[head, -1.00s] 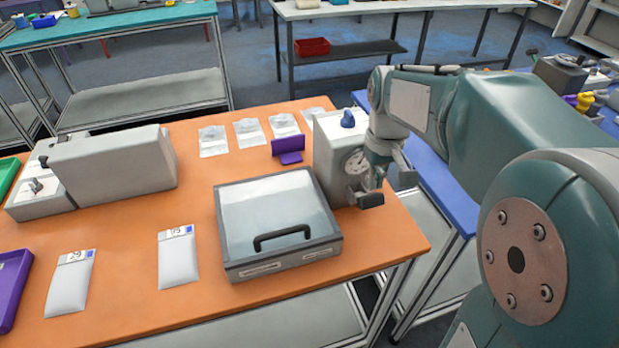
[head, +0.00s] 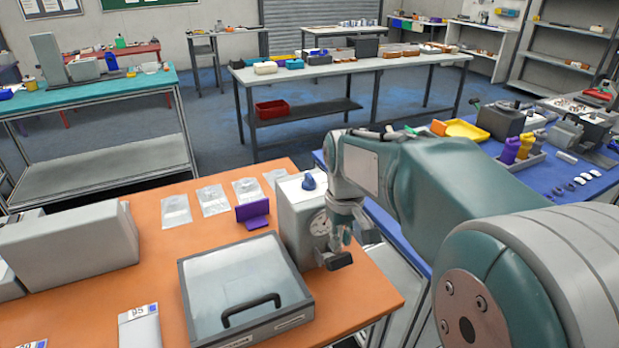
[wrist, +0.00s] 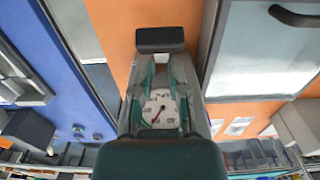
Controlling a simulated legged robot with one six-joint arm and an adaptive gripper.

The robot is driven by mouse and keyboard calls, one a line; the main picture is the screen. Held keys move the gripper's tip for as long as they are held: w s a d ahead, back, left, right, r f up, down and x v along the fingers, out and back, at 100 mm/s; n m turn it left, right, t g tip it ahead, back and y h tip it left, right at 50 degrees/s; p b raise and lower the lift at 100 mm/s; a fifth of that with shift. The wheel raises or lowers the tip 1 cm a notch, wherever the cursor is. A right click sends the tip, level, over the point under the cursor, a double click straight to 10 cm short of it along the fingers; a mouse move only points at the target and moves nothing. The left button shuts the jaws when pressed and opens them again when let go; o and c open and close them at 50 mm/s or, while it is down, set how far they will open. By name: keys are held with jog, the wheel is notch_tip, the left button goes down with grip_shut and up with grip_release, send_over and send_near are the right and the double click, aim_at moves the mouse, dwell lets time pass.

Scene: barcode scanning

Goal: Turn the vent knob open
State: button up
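The vent knob is a blue knob (head: 309,181) on top of a pale grey box (head: 296,222) at the right end of the orange table. The box has a round dial gauge (head: 319,223) on its right-facing side; a dial with a red needle (wrist: 158,108) also shows between my gripper's links in the wrist view. My gripper (head: 353,246) hangs beside the gauge side, lower than the knob and apart from it. Its finger parts look spread, with nothing seen between them. The knob is not visible in the wrist view.
A glass-lidded case (head: 243,292) with a black handle stands in front of the box. A purple stand (head: 252,213) and flat pouches (head: 212,200) lie behind and left. A large grey machine (head: 70,247) is at left. The blue table (head: 560,195) adjoins on the right.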

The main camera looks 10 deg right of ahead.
aim_at(309, 175)
jog(key=shift+o, duration=0.2)
jog(key=w+a+r+t, duration=0.1)
jog(key=w+r+t, duration=0.1)
jog(key=w+r, duration=0.3)
jog(key=w+a+r+t, duration=0.1)
jog(key=w+r, duration=0.4)
jog(key=r, duration=0.6)
jog(key=shift+r+t+y, duration=0.15)
jog(key=shift+t+y, duration=0.25)
jog(key=shift+t, duration=0.3)
jog(key=x, duration=1)
jog(key=shift+w+a+f, duration=0.1)
jog(key=shift+w+f, duration=0.1)
jog(key=shift+f, duration=0.15)
grip_shut()
